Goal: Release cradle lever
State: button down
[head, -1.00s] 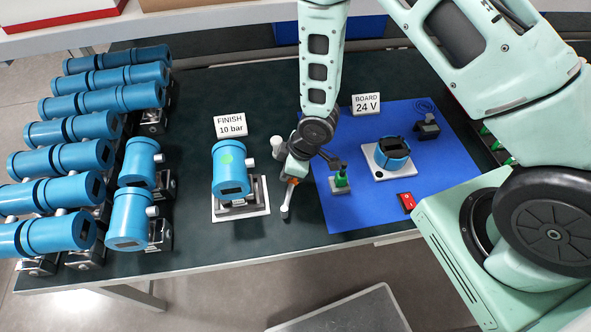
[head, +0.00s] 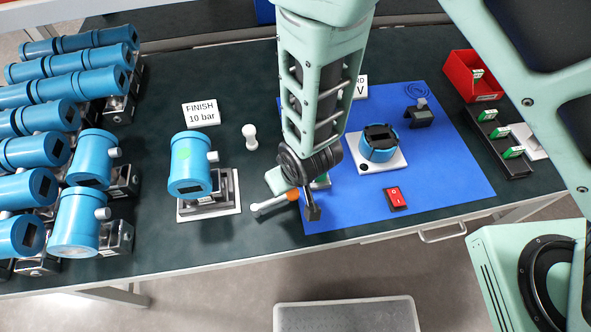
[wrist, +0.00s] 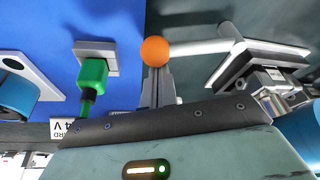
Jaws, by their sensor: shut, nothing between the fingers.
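The cradle lever (head: 272,204) is a pale rod with an orange knob (wrist: 155,51) on its right end. Its left end is just right of the finish cradle plate (head: 232,206), and it lies roughly left to right, knob towards the blue mat. My gripper (wrist: 164,82) is shut and empty, close against the orange knob; the wrist view does not clearly show contact. In the head view my wrist partly hides the knob.
The green plug (wrist: 92,75) on its grey base stands close beside my gripper. The blue mat (head: 445,170) holds an open blue housing (head: 378,150) and a red switch (head: 395,198). A white post (head: 250,137) stands behind the lever. Several blue transmitters fill the left side.

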jog(key=shift+s+d+m, duration=0.3)
jog(key=shift+s+m, duration=0.15)
jog(key=shift+m, duration=0.15)
jog(key=shift+s+d, duration=0.15)
jog(key=shift+s, duration=0.3)
